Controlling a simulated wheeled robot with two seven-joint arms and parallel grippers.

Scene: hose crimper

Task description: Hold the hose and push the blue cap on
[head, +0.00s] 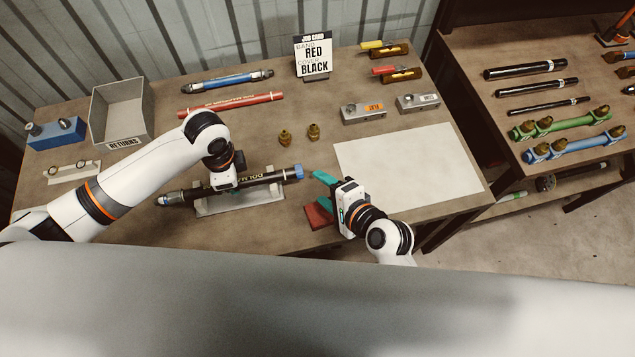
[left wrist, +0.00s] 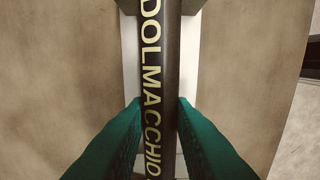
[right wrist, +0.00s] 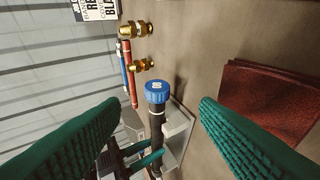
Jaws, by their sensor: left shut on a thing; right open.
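The black hose (head: 270,179) lies across a pale cradle (head: 212,210) at the front of the bench, with lettering that shows in the left wrist view (left wrist: 160,60). My left gripper (head: 224,187) is shut on the hose from above, a finger on each side. The blue cap (head: 299,171) sits at the hose's right end; how deeply it is seated I cannot tell. It also shows in the right wrist view (right wrist: 156,91). My right gripper (head: 321,190) is open and empty just right of the cap, its fingers spread to either side of the hose line.
A red cloth (head: 318,217) lies under my right gripper. Two brass fittings (head: 313,131) stand behind the hose. A white sheet (head: 408,165) covers the bench to the right. A grey returns bin (head: 121,113) and a job card (head: 313,55) are farther back.

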